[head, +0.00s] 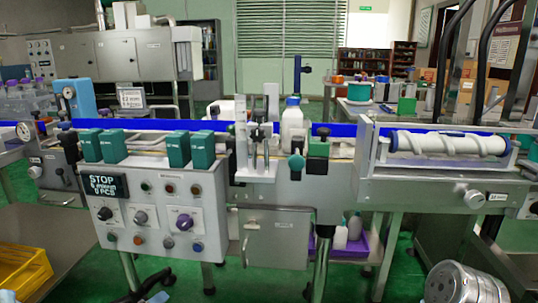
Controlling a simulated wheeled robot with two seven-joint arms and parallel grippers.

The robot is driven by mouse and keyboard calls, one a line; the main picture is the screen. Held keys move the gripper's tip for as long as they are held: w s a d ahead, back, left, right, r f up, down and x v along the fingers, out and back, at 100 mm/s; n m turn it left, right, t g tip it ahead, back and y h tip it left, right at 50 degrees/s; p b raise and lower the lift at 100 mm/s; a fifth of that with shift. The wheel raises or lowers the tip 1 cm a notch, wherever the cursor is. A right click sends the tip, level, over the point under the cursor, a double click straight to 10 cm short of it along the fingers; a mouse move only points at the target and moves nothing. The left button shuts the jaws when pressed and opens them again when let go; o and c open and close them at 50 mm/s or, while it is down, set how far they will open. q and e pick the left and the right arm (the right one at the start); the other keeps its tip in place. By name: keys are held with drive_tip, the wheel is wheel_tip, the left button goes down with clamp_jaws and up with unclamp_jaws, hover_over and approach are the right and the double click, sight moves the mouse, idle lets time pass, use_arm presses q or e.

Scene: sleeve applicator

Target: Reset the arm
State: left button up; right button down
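Neither of my grippers shows in the head view. The sleeve applicator is a long metal machine across the middle. Its control panel (155,213) has several knobs and buttons and a dark display reading "STOP". Several green blocks (177,149) stand above the panel. A white bottle (292,127) with a blue cap stands upright at the middle of the line, behind the clamp-like fittings. A white screw roller (452,144) lies horizontally at the right end of the machine.
A yellow crate (38,272) is at the lower left. A ribbed metal cylinder (462,284) fills the lower right corner. A purple bin (357,232) with white bottles sits under the machine. Green floor shows in front.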

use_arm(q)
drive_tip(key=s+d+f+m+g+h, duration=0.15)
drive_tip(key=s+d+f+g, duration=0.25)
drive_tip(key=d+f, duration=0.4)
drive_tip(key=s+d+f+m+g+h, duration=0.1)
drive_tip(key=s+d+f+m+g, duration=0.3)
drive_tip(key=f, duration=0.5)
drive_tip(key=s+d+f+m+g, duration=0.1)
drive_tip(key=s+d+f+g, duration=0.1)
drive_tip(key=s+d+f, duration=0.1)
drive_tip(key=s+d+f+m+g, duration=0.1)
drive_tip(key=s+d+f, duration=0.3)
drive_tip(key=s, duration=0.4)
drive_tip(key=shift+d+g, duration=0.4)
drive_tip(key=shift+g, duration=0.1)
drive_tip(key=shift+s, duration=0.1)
